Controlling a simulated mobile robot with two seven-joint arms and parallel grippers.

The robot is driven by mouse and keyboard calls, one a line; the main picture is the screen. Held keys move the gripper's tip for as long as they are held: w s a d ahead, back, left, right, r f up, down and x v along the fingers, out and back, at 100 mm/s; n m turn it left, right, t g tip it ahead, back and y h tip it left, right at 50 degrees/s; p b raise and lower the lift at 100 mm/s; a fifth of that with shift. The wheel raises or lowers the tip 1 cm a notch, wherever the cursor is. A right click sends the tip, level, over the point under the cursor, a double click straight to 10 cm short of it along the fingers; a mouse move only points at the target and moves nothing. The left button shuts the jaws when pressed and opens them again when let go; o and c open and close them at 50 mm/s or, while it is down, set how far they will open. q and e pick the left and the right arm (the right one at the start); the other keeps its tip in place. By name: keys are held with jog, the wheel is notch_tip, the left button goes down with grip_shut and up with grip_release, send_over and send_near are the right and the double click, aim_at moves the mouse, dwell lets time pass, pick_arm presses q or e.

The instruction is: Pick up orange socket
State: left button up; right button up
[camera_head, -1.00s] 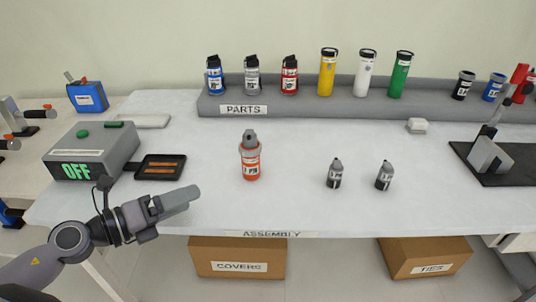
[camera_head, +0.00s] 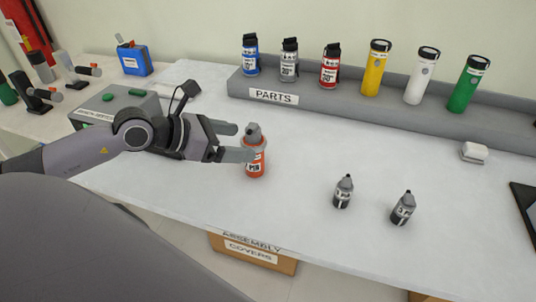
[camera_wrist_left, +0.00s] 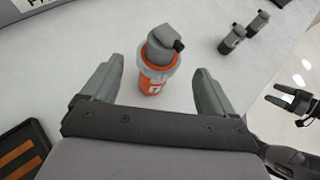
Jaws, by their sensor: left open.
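The orange socket (camera_head: 255,165), an orange cylinder with a grey top and white label, stands upright on the white table. It also shows in the left wrist view (camera_wrist_left: 155,78). My left gripper (camera_head: 243,142) is open beside it, coming in from the left. In the left wrist view its two fingers (camera_wrist_left: 157,68) point toward the socket from either side, with gaps on both sides. The near finger overlaps part of the socket in the head view. My right gripper (camera_wrist_left: 290,101) shows small at the right edge of the left wrist view, its fingers apart and empty.
Two small grey-black bottles (camera_head: 343,192) (camera_head: 403,208) stand to the right. A grey parts rack (camera_head: 330,98) with several coloured cylinders runs along the back. A grey box (camera_head: 112,103) sits behind my left arm. The table's middle is clear.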

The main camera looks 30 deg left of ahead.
aim_at(260, 143)
pick_arm(q)
jog(key=shift+w+d, duration=0.1)
jog(key=shift+w, duration=0.2)
jog(key=shift+p+x, duration=0.6)
jog(key=shift+x, duration=2.65)
jog(key=shift+f, duration=0.2)
jog(key=c, duration=1)
jog(key=shift+r, duration=0.1)
jog(key=shift+c, duration=1.2)
